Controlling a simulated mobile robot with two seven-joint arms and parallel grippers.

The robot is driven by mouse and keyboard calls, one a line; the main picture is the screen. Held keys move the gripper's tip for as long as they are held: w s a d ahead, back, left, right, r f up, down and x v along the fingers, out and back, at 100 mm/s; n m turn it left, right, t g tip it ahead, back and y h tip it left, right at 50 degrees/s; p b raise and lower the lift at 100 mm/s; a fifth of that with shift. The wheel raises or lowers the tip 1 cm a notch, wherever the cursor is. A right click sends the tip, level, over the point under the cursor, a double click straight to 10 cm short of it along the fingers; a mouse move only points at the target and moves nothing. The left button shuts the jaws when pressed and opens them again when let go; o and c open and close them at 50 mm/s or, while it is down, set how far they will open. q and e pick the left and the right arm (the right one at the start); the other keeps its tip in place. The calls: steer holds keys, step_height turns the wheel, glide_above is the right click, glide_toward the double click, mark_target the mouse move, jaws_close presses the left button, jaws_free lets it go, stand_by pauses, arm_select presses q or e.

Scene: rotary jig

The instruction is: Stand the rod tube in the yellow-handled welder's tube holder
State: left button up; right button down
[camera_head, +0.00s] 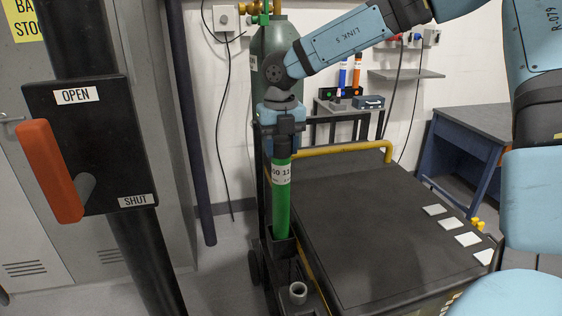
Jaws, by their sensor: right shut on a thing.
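The rod tube (281,205) is green with a white label and stands upright. My right gripper (283,143) is shut on its upper end from above. The tube's lower end meets the mouth of a black square tube holder (281,264). That end is hidden, so I cannot tell how deep it sits. The holder is at the left side of the dark, flat-topped welder (375,235), which has a yellow handle (345,149) along its far edge. My left gripper is not in view.
A tall gas cylinder (257,85) stands behind the gripper. A grey round cup (298,292) sits in front of the holder. At left is a black box with a red lever (50,172). A rack at the back holds blue and orange tubes (357,72). A blue bench (450,160) is at right.

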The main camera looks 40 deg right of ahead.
mark_target(281, 162)
steer(key=shift+f, duration=2.05)
steer(key=c, duration=0.5)
jaws_free()
steer(key=shift+c, duration=0.2)
step_height(281, 162, up, 12)
steer(key=shift+r, duration=0.1)
steer(key=shift+r, duration=0.1)
